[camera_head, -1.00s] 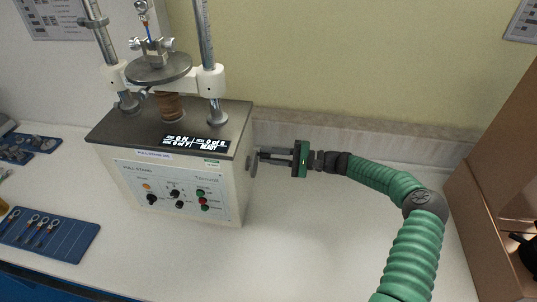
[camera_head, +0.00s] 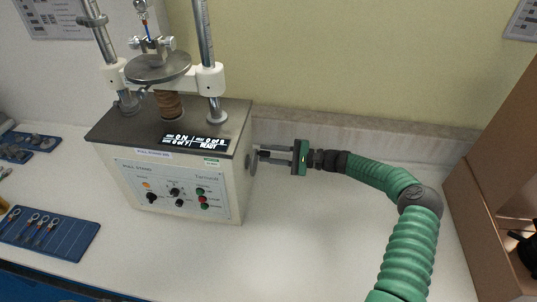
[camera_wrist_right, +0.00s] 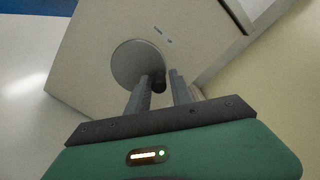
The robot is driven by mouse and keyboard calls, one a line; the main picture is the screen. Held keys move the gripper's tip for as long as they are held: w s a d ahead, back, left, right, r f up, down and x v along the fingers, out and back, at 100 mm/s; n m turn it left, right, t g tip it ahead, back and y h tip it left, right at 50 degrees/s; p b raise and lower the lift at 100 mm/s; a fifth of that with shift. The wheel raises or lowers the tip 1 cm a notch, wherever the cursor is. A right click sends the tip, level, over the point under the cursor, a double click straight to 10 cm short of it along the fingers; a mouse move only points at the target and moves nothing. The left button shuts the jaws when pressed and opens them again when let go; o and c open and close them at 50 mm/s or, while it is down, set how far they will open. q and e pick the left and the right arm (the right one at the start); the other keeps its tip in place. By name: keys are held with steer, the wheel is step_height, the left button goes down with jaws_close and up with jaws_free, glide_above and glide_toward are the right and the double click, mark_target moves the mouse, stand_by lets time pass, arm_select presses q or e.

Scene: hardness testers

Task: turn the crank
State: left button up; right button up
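The pull stand (camera_head: 185,180) is a boxy tester with a dark top. Its crank is a grey disc (camera_head: 253,163) on the right side, with a short dark handle (camera_head: 264,154). In the right wrist view the crank disc (camera_wrist_right: 136,66) faces me, and the handle (camera_wrist_right: 159,83) sits off its centre. My right gripper (camera_head: 270,156) reaches the crank from the right. Its two fingers (camera_wrist_right: 160,88) are apart, with the handle between their tips; firm contact on both sides does not show. My left gripper is out of view.
A blue mat (camera_head: 75,240) with several ring-ended parts lies at the front left. Another blue tray (camera_head: 30,147) lies behind it. A brown box (camera_head: 480,225) stands at the right. The white counter (camera_head: 300,240) before my right arm is clear.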

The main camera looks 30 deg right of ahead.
steer(key=shift+o, duration=1.1)
steer(key=shift+s+d, duration=0.1)
steer(key=b+v, duration=0.2)
steer(key=v, duration=1.4)
steer(key=shift+d, duration=0.3)
steer(key=shift+s+f, duration=0.1)
